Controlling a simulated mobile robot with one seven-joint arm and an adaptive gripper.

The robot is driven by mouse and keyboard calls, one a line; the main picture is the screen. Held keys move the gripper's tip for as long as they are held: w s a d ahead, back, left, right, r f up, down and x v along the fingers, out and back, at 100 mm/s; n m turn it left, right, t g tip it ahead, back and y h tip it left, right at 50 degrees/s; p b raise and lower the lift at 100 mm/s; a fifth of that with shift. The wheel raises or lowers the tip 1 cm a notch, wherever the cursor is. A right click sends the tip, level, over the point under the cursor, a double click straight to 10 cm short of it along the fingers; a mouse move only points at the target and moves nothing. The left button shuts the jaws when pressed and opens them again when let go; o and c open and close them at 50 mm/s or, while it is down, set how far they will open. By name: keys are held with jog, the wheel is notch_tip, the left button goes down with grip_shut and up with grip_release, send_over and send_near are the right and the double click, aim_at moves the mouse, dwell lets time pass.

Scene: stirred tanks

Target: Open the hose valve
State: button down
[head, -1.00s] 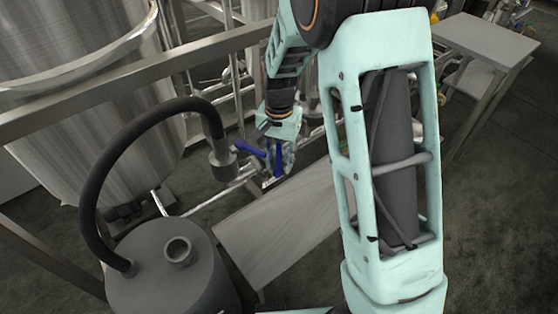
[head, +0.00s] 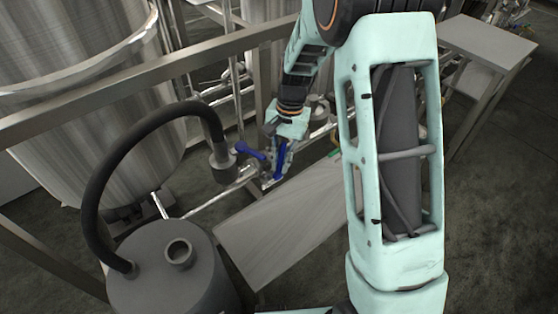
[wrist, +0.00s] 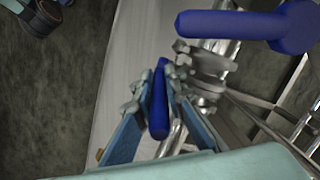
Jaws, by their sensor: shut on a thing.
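Two blue valve handles show on the steel pipework beside the black hose's end fitting. One handle (head: 249,150) lies close to the fitting and shows large at the upper right of the wrist view (wrist: 235,25). The other blue handle (wrist: 158,105) stands between the fingers of my gripper (wrist: 157,82), pointing along them. My gripper (head: 281,156) is shut on this second handle, reaching down from above. The metal valve body (wrist: 208,70) is just right of the fingertips in the wrist view. The fingers partly hide the held handle in the head view.
The black hose (head: 95,165) arches from a grey vessel (head: 165,270) to its end fitting (head: 222,157). A grey bench top (head: 275,225) lies in front of the valves. A steel rail (head: 130,80) and large tanks (head: 75,110) stand behind.

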jog(key=shift+w+d+f+g+y+p, duration=0.15)
jog(key=shift+d+g+y+p, duration=0.2)
jog(key=shift+y, duration=0.25)
jog(key=shift+w+d+g+y+p, duration=0.15)
jog(key=shift+d+g+y+p, duration=0.1)
jog(key=shift+g+y, duration=0.3)
jog(key=c, duration=2)
grip_release()
jog(key=shift+o, duration=0.2)
jog(key=v, duration=1.2)
jog(key=shift+s, duration=0.1)
